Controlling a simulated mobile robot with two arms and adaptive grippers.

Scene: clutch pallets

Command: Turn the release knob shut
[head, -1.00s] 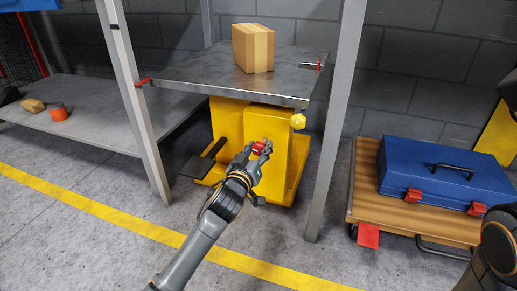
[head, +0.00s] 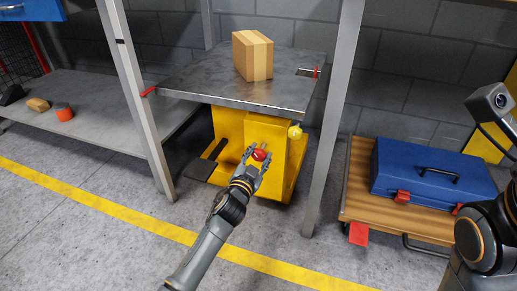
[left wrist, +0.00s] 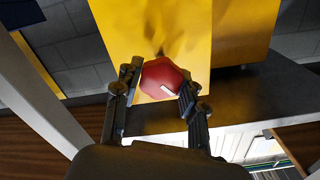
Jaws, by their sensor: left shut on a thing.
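The red release knob (head: 259,155) is on the front of the yellow lift body (head: 232,128), under a grey metal platform. My left gripper (head: 255,163) reaches it from the front, with one finger on each side. In the left wrist view the knob (left wrist: 163,79) is a faceted red piece with a short white mark near its lower right. The two fingers of my left gripper (left wrist: 158,90) are shut on it. My right arm shows at the right edge of the head view; its fingers are not seen.
A cardboard box (head: 253,55) stands on the platform (head: 200,78), between grey posts (head: 335,115). A blue toolbox (head: 430,172) lies on a wooden cart (head: 355,205) at right. The floor in front is clear.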

